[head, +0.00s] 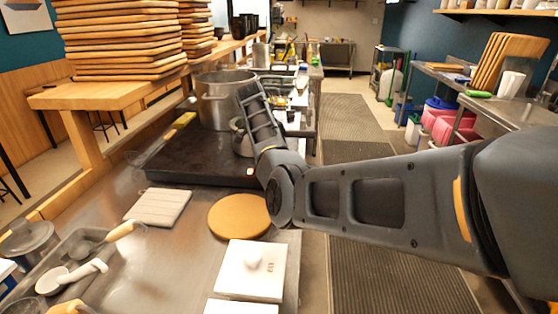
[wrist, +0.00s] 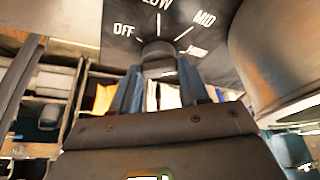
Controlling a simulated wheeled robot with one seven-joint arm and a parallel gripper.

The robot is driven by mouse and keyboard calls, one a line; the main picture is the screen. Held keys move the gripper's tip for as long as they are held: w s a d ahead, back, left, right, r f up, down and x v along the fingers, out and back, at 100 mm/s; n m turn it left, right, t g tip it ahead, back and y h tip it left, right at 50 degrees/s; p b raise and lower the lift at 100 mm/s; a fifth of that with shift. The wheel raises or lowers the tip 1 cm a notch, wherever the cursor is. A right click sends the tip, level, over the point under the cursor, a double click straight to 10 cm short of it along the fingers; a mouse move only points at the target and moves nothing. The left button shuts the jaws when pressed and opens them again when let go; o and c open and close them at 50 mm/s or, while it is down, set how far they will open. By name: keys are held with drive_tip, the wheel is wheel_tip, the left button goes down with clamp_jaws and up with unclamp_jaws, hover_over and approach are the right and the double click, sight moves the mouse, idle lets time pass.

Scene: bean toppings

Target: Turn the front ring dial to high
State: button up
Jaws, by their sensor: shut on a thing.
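The dial (wrist: 158,58) shows in the wrist view, below a dark panel (wrist: 215,55) marked OFF, LOW and MID. Another mark to the right of the dial is too blurred and slanted to read. My gripper (wrist: 160,78) has one finger on each side of the dial and is shut on it. The fingers and the gripper body cover the dial's lower part. I cannot tell which mark the dial points to. In the head view my arm reaches over the black cooktop (head: 190,165), and the gripper and dial are hidden there.
A large metal pot (head: 213,105) and a smaller pot (head: 241,140) stand by my arm. A curved metal vessel (wrist: 275,50) is close on the right in the wrist view. A round wooden board (head: 238,216) and a striped board (head: 158,206) lie on the counter in front.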

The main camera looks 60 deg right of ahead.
drive_tip(key=shift+w+m+y+b, duration=0.1)
drive_tip(key=shift+m+y+b, duration=0.2)
drive_tip(key=shift+m+b, duration=0.7)
drive_tip(key=shift+d+r+g, duration=0.1)
drive_tip(key=shift+g, duration=0.2)
drive_tip(key=o, duration=1.1)
drive_tip(key=shift+c, duration=0.2)
drive_tip(key=v, duration=0.7)
drive_tip(key=shift+r+b, duration=0.3)
drive_tip(key=shift+b, duration=0.1)
drive_tip(key=shift+w, duration=0.1)
